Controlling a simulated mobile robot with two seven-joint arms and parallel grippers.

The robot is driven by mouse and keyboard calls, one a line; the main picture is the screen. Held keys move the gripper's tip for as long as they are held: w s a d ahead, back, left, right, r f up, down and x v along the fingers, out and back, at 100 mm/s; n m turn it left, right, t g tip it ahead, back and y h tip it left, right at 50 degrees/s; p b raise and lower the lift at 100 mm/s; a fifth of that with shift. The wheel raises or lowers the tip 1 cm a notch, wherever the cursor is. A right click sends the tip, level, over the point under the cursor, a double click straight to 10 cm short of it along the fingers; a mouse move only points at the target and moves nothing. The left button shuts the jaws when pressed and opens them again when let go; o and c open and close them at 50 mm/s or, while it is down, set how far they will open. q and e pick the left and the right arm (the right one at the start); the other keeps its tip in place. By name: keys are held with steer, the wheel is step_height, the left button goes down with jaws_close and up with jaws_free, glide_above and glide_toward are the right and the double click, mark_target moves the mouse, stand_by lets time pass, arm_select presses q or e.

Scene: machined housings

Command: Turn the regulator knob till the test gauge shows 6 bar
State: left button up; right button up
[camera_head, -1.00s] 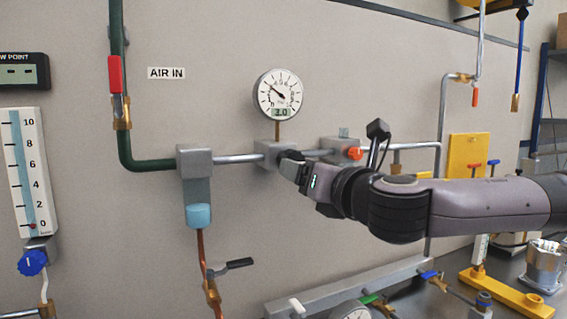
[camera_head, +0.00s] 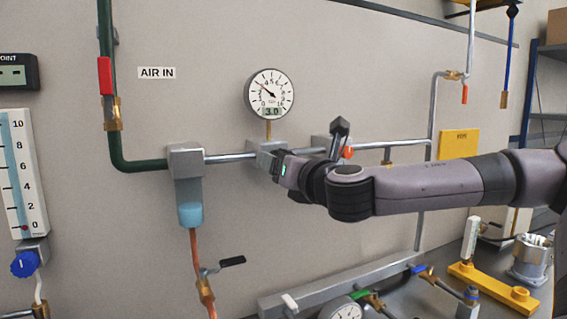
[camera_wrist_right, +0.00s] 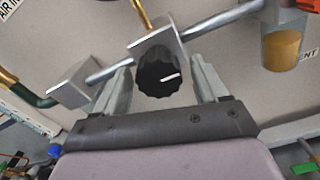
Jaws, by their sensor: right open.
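The round white test gauge (camera_head: 269,94) stands on a short brass stem above the regulator block (camera_head: 266,146). Its needle points to the upper left and its small green display appears to read 3.0. The regulator knob (camera_wrist_right: 158,77) is black and ribbed with a white line, and sits on the front of the grey block in the right wrist view. My right gripper (camera_head: 277,166) is at the regulator and hides the knob in the head view. In the wrist view its fingers are open, one on each side of the knob, with gaps visible. My left gripper is not in view.
A steel pipe (camera_head: 230,158) runs through the regulator, with a filter with a blue bowl (camera_head: 190,214) to its left. An orange knob (camera_head: 347,152) is just right of my gripper. A bench with a manifold (camera_head: 340,285) and a yellow fixture (camera_head: 492,291) lies below right.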

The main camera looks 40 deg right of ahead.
steer(key=shift+w+d, duration=0.1)
steer(key=shift+w, duration=0.2)
steer(key=c, duration=1)
steer(key=shift+o, duration=0.2)
steer(key=shift+m, duration=0.3)
